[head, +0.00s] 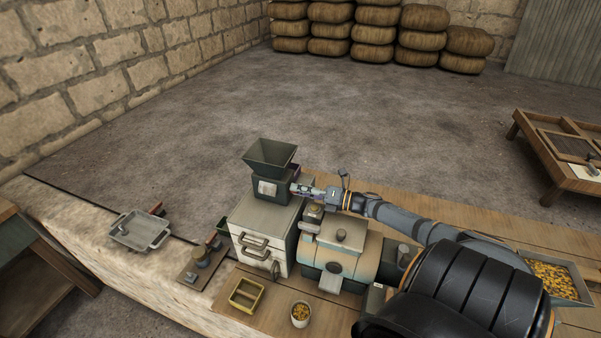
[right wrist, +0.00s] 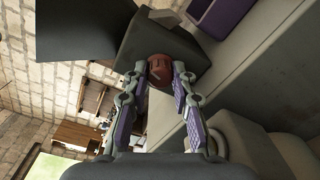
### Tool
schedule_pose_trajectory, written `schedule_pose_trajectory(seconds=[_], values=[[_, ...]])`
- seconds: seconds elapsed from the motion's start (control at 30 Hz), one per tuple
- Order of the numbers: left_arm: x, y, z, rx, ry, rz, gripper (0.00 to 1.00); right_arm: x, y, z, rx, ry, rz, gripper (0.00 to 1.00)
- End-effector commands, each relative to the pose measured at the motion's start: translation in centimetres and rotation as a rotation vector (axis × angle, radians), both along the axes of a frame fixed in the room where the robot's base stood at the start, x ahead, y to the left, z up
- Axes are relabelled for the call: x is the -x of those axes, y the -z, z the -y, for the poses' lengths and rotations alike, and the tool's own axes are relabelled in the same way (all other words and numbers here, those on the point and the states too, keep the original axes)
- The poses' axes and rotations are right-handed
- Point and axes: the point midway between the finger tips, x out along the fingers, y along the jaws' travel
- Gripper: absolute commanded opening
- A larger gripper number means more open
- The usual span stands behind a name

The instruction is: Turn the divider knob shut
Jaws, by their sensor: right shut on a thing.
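A round red-brown knob (right wrist: 159,68), taken to be the divider knob, sits on the side of a dark box-shaped housing in the right wrist view. That housing (head: 268,188) carries a dark flared hopper (head: 270,156) and stands on a pale cabinet (head: 262,222) in the head view. My right gripper (head: 296,189) reaches the housing's right side. In the right wrist view its two fingertips (right wrist: 160,72) lie on either side of the knob, shut on it. In the head view the fingers hide the knob. My left gripper is not in view.
A rounded tan machine (head: 342,238) stands beside the cabinet, under my right arm. A grey tray (head: 140,232), a yellow bin (head: 246,294) and a small cup (head: 300,313) stand on the bench. A tray of yellow pieces (head: 552,280) is at the right.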

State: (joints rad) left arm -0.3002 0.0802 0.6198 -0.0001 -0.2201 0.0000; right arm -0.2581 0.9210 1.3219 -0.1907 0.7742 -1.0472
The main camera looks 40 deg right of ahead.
Motion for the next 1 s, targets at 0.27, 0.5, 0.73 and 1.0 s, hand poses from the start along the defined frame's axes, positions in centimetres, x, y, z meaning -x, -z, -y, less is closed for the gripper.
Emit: schedule_pose_trajectory(seconds=[0.27, 0.5, 0.73, 1.0], values=[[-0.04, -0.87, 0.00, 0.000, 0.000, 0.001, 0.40, 0.10, 0.13, -0.02, 0.155, 0.000, 0.076, 0.00], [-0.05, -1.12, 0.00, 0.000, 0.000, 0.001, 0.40, 0.13, 0.24, 0.00, 0.227, 0.000, 0.114, 0.00], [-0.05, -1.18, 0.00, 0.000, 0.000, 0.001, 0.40, 0.14, 0.29, 0.00, 0.250, 0.000, 0.125, 0.00], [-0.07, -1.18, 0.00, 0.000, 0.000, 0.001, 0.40, 0.15, 0.32, 0.00, 0.251, 0.000, 0.125, 0.00]])
